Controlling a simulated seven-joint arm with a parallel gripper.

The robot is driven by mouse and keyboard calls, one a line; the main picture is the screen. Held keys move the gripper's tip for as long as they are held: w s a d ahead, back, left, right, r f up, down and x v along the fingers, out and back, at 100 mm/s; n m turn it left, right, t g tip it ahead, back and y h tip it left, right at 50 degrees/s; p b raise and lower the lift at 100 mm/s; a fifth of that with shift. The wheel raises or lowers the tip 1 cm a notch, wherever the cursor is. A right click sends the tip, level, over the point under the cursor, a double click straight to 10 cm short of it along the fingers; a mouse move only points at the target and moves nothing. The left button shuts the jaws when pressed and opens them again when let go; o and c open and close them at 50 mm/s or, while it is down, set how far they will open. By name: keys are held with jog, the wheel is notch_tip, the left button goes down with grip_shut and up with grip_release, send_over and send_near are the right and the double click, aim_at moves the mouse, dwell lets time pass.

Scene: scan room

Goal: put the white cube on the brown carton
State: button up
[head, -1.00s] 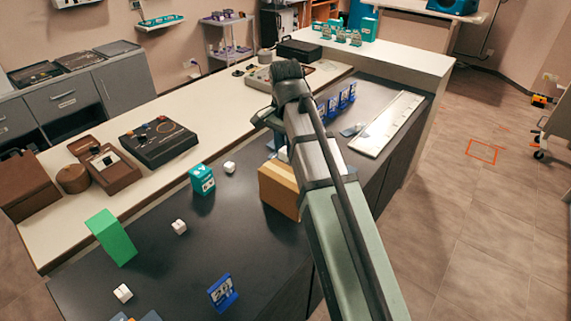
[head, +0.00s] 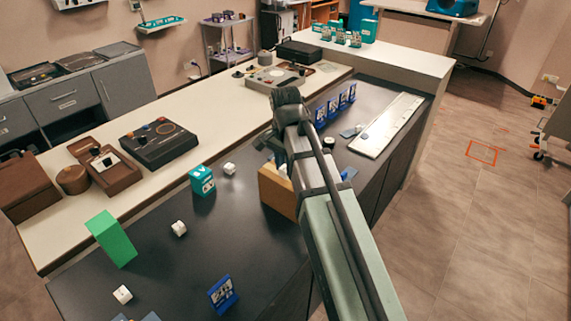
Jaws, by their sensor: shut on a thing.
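The brown carton (head: 274,191) stands on the dark counter, its right part hidden behind my arm. A white cube (head: 284,169) shows in part at the carton's top, beside my arm. My gripper (head: 279,160) is at the top of the carton and shut on this cube; its fingers are mostly hidden by my own wrist. I cannot tell whether the cube touches the carton.
A teal box (head: 202,180) stands left of the carton. A green block (head: 111,239) and a blue stand (head: 222,294) are nearer the front. Several blue stands (head: 333,108) and a long white tray (head: 387,125) lie behind the arm. The counter between green block and carton is mostly clear.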

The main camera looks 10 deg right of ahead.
aim_at(285, 168)
jog(key=o, duration=1)
jog(key=shift+r, duration=3.9)
